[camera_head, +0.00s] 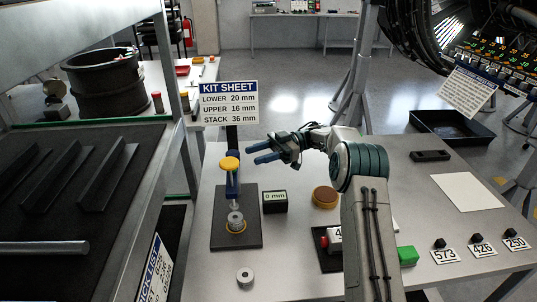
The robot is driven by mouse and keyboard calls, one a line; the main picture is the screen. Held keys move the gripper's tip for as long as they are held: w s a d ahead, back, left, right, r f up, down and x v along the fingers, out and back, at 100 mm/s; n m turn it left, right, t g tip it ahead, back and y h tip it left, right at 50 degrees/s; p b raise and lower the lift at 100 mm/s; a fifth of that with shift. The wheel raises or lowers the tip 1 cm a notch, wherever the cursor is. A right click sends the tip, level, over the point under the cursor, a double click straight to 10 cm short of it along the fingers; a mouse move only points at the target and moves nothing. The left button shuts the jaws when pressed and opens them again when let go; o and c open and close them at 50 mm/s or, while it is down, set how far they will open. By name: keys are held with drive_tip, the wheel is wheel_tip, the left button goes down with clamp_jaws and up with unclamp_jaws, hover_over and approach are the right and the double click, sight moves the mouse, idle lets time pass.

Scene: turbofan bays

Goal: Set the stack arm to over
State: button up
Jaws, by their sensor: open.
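A dark base plate (254,240) on the bench carries a blue stand (233,188) topped by a yellow knob (229,163), apparently the stack arm. Which way it is set is hard to tell from this angle. Grey rings (236,219) are stacked on the plate in front of it, with a yellow ring at their foot. A display (275,202) beside the plate reads 0 mm. My gripper (258,153) has its two blue fingers apart and empty. In the picture they lie just right of the yellow knob, with no clear contact.
A kit sheet (229,102) stands behind, reading lower 20, upper 16, stack 36 mm. A loose grey ring (245,275) lies in front of the plate. A brown round disc (325,197) and a green block (407,256) are to the right. A shelf rack (135,215) bounds the left.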

drive_tip(key=shift+v, duration=1.75)
